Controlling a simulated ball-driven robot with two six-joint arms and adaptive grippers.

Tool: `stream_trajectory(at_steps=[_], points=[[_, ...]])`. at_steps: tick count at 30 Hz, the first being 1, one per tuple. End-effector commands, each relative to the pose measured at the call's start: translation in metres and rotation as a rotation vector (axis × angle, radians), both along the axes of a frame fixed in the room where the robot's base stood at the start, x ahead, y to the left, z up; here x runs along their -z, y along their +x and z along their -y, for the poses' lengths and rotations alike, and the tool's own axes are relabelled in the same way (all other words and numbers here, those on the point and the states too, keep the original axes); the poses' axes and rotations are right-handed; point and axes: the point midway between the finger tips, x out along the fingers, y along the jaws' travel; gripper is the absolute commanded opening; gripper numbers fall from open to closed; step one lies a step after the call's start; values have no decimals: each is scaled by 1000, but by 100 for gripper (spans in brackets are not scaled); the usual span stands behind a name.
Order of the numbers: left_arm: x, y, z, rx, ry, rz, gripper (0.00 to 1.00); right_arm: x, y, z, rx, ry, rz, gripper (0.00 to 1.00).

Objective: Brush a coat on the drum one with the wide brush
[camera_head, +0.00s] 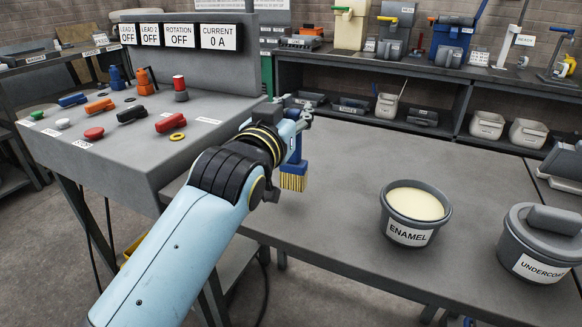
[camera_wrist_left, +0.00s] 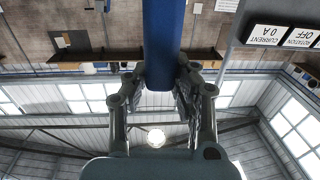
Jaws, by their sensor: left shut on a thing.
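My left gripper (camera_head: 298,115) is shut on the blue handle of the wide brush (camera_head: 294,172). The brush hangs upright above the table, its yellow bristles pointing down. In the left wrist view the blue handle (camera_wrist_left: 160,40) stands between the two fingers (camera_wrist_left: 160,78). An open grey pot labelled ENAMEL (camera_head: 412,215), full of cream paint, stands on the table to the right, apart from the brush. I cannot make out a drum labelled one. My right gripper is not in view.
A lidded UNDERCOAT pot (camera_head: 540,243) stands at the right. A grey control console (camera_head: 130,150) with knobs and display signs is at the left. Shelves with grey tubs (camera_head: 487,125) line the back. The table (camera_head: 340,190) between brush and enamel is clear.

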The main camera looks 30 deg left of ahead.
Motion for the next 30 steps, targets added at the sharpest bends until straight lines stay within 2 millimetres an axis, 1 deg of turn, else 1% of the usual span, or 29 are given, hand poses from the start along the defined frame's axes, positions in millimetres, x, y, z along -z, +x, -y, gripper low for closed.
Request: stream_trajectory(at_steps=[1, 16, 26, 30], points=[[-7, 0, 0, 0, 0, 2, 0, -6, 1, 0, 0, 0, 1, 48], [-39, 0, 0, 0, 0, 2, 0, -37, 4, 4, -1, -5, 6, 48], [-38, 0, 0, 1, 0, 1, 0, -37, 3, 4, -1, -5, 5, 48], [-34, -7, -7, 24, 4, 3, 0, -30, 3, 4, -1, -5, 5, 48]])
